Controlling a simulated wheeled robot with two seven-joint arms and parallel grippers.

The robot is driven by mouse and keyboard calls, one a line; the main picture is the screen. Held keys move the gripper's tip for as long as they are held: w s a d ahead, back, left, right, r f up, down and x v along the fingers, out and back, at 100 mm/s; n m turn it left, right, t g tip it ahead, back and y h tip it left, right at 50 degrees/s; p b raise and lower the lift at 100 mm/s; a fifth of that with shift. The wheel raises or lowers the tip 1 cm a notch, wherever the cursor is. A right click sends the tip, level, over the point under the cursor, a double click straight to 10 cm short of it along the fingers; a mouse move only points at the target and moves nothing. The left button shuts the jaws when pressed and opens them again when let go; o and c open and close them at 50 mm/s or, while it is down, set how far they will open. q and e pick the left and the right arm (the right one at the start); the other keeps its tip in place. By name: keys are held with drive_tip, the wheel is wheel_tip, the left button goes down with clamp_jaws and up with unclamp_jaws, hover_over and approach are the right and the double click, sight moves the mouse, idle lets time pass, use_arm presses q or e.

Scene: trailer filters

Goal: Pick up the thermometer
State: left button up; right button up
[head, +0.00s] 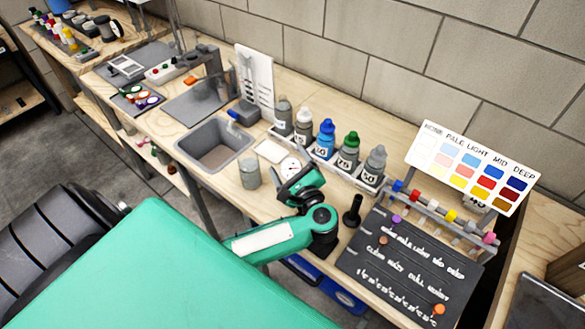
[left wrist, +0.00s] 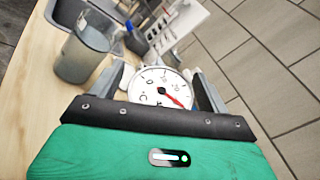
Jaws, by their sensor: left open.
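The thermometer has a round white dial with a red needle and black marks. In the head view the dial (head: 290,166) shows at the tip of my left gripper (head: 288,174), on the table right of the grey basin. In the left wrist view the dial (left wrist: 160,86) sits between the two dark fingers of the left gripper (left wrist: 162,82). The fingers are spread, with a gap visible on both sides of the dial. The dial's lower edge is hidden by the gripper's front plate. My right gripper is not in view.
A grey cup (head: 250,173) stands just left of the gripper. A row of capped bottles (head: 325,139) stands behind it in a tray. A black stamp-like tool (head: 352,211) and a dark labelled board (head: 405,265) are to the right. The grey basin (head: 190,163) is left.

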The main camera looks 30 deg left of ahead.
use_arm(q)
drive_tip(key=shift+c, duration=0.5)
drive_tip(key=c, duration=1.1)
drive_tip(key=shift+o, duration=0.2)
drive_tip(key=shift+r, duration=0.1)
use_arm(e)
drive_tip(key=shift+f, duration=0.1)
